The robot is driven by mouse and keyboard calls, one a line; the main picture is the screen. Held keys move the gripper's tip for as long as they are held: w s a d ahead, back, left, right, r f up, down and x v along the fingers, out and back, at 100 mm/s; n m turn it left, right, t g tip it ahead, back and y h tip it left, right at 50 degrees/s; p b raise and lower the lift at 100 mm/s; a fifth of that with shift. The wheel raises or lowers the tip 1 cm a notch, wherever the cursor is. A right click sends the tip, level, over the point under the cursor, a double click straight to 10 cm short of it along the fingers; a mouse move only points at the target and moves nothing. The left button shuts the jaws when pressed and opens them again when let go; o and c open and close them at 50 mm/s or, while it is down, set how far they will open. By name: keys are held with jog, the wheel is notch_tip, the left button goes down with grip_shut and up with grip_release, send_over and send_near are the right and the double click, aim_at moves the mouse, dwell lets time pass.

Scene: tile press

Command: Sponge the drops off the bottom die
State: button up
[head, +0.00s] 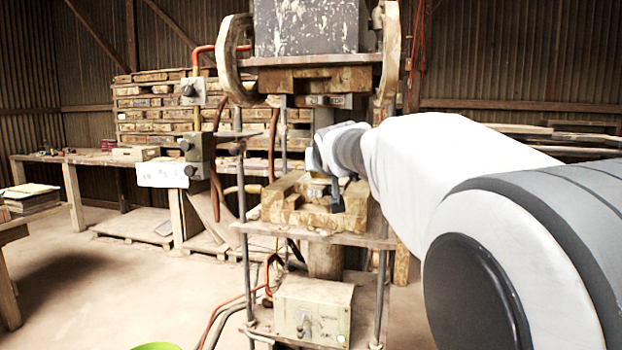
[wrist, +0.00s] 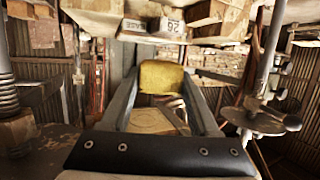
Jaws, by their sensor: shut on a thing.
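The bottom die (head: 292,216), a worn, brownish block with raised sides, sits on the press's lower plate (head: 350,238). My gripper (head: 325,184) reaches in from the right and is over the middle of this die, low between its sides. In the wrist view my gripper is shut on a yellow sponge (wrist: 161,76), which spans the space between the two grey fingers. Part of the die's pale face (wrist: 140,121) shows between the fingers. I cannot tell whether the sponge touches the die. I make out no drops; the gripper hides part of the die.
The upper die (head: 305,80) hangs above under the press head, also in the wrist view (wrist: 152,28). Upright rods (head: 243,200) flank the die. A control box (head: 198,150) stands left. A green rim (head: 156,346) shows at the bottom edge.

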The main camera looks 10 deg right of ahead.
jog(key=shift+s+a+f+b, duration=0.1)
jog(key=shift+s+a+b, duration=0.15)
jog(key=shift+s+b, duration=0.75)
jog(key=shift+s+a+f+b, duration=0.1)
jog(key=shift+s+a+b, duration=0.3)
jog(key=shift+b, duration=1.1)
jog(key=shift+s+a+b, duration=0.15)
jog(key=shift+s+b, duration=0.65)
jog(key=shift+b, duration=0.45)
jog(key=shift+s+a+r+b, duration=0.1)
jog(key=shift+s+a+b, duration=0.3)
jog(key=shift+s, duration=0.45)
jog(key=shift+s+a+r+b, duration=0.1)
jog(key=shift+s+a+b, duration=0.25)
jog(key=shift+s, duration=0.5)
jog(key=shift+s+a+r+b, duration=0.1)
jog(key=shift+s+a+b, duration=0.25)
jog(key=shift+s, duration=0.5)
jog(key=shift+s+f, duration=0.1)
